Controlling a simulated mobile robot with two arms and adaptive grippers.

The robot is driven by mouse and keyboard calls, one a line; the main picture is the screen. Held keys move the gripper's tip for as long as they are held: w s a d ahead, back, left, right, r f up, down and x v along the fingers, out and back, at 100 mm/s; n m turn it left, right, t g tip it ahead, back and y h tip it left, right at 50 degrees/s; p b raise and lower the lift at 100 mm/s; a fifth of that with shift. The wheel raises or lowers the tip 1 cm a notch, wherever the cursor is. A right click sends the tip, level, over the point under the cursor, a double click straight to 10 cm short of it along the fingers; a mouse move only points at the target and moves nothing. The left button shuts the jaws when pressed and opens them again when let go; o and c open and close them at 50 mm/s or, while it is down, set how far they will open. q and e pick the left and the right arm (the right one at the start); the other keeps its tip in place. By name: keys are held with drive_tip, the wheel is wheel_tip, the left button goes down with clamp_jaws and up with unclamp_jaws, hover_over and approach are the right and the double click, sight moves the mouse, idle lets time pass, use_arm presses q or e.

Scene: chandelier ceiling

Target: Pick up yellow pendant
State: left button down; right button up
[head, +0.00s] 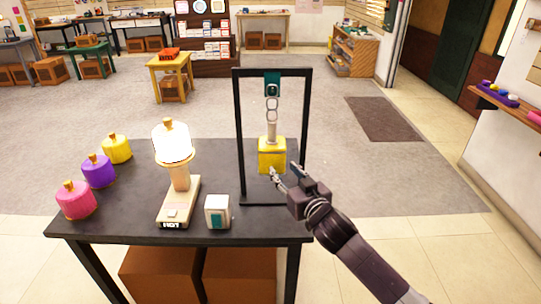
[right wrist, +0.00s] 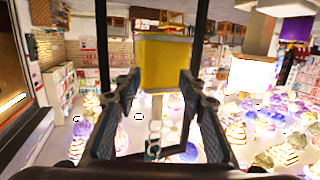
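The yellow pendant (head: 270,155) hangs from a black frame (head: 241,130) on the dark table, below a pale rod and chain links with a teal piece (head: 272,84) at the top. My right gripper (head: 284,176) is at the pendant's lower right, close to it. In the right wrist view the yellow pendant (right wrist: 165,62) shows ahead of the fingertips. The two fingers of the right gripper (right wrist: 160,85) are spread apart with nothing between them. I cannot tell whether a finger touches the pendant. My left gripper is not in view.
A lit lamp (head: 175,178) and a small white-and-teal box (head: 218,211) stand left of the frame on the table (head: 130,212). Pink (head: 75,199), purple (head: 98,170) and yellow (head: 117,148) lidded pieces line the left edge. The frame's black posts flank the pendant closely.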

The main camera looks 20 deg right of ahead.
drive_tip(key=t+y, duration=0.1)
approach(274, 136)
drive_tip(key=w, duration=0.3)
drive_tip(key=shift+t, duration=0.3)
drive_tip(key=shift+w+a+f+p, duration=0.1)
drive_tip(key=shift+w+a+p, duration=0.15)
drive_tip(key=shift+w, duration=0.9)
drive_tip(key=shift+w+a+f+p, duration=0.1)
drive_tip(key=shift+w+a+p, duration=0.1)
drive_tip(key=shift+w, duration=1)
drive_tip(key=shift+w+a+p, duration=0.25)
drive_tip(key=shift+w, duration=0.9)
drive_tip(key=shift+w+a+f+n, duration=0.1)
drive_tip(key=shift+w+n, duration=0.2)
drive_tip(key=shift+w, duration=0.25)
clamp_jaws()
